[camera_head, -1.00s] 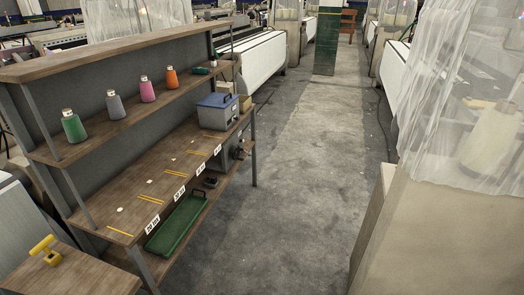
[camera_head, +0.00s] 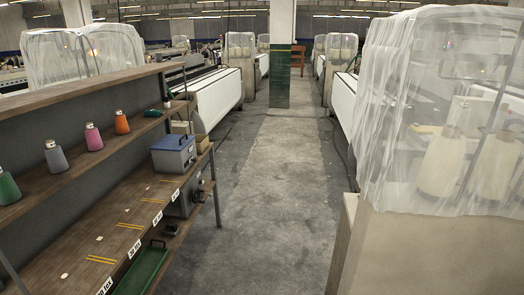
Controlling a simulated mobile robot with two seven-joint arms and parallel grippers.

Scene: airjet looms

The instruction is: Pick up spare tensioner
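Neither of my grippers is in view. I cannot pick out a tensioner for certain. A wooden workbench (camera_head: 93,262) with an upper shelf (camera_head: 103,151) runs along the left. A grey box with a blue lid (camera_head: 173,155) sits at the far end of the worktop. A green tray (camera_head: 143,270) is on the level below.
A concrete aisle (camera_head: 267,185) runs clear ahead to a green and white column (camera_head: 280,75). White looms (camera_head: 215,98) line its left side. A beige cabinet (camera_head: 400,250) with a sheet-covered cone rack (camera_head: 455,110) stands close on the right.

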